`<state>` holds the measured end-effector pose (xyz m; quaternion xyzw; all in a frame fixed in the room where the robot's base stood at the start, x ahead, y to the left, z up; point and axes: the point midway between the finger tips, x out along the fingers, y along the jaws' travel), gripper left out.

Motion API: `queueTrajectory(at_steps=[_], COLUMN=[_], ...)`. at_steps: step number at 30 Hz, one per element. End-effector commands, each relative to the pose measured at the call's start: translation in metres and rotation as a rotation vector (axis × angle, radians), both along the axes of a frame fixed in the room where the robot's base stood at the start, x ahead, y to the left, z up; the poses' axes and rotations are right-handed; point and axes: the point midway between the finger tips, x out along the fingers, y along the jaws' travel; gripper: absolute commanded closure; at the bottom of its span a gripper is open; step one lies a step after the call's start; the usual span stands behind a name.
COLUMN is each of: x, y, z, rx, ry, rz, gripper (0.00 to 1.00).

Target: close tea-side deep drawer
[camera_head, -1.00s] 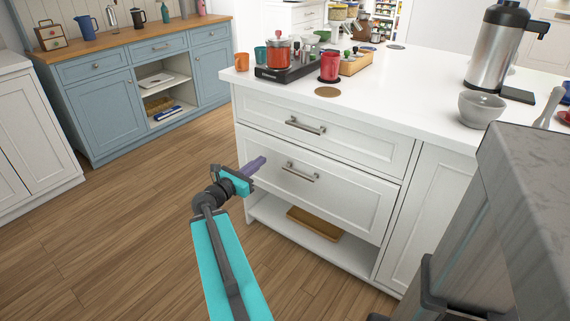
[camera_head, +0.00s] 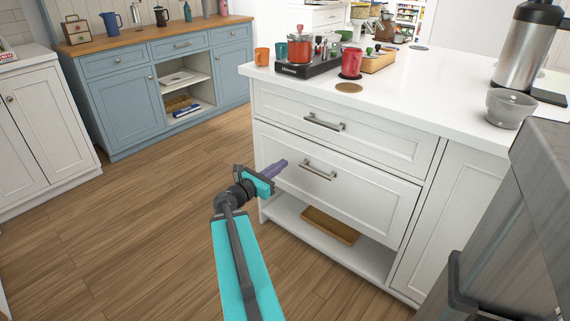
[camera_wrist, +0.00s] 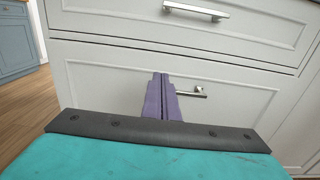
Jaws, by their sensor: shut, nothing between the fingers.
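The deep lower drawer (camera_head: 345,188) is in the white island, under a shallower drawer (camera_head: 350,128) and above an open shelf. Its front looks nearly flush; a narrow dark gap shows along its top edge, and I cannot tell whether it stands slightly out. Its bar handle (camera_head: 318,170) is metal; in the wrist view the handle (camera_wrist: 198,92) is partly hidden behind my fingers. My gripper (camera_head: 284,163) has purple fingers, shut and empty, pointing at the drawer front left of the handle. The fingertips (camera_wrist: 160,76) overlap the front; contact is unclear.
The open shelf (camera_head: 290,222) below holds a wooden tray (camera_head: 330,225). The white countertop (camera_head: 420,95) above carries a burner, cups, a grey bowl (camera_head: 510,108) and a steel dispenser (camera_head: 528,50). A blue cabinet (camera_head: 125,105) stands at the back left. Wooden floor (camera_head: 130,215) between is clear.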

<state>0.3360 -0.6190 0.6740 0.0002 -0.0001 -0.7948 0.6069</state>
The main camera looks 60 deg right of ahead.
Motion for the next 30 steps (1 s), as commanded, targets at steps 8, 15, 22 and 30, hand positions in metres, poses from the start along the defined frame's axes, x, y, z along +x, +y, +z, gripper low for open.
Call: queueTrajectory(at_steps=[8, 15, 22, 30], x=[-0.008, -0.018, -0.026, -0.033], y=[-0.033, -0.067, -0.097, -0.121], z=[-0.002, -0.001, -0.002, -0.001], rx=[-0.001, -0.001, -0.001, 0.0], ry=[0.0, -0.001, 0.0, 0.0], rz=[-0.003, -0.003, -0.002, -0.001], gripper=[1.0, 1.0, 1.0, 1.0])
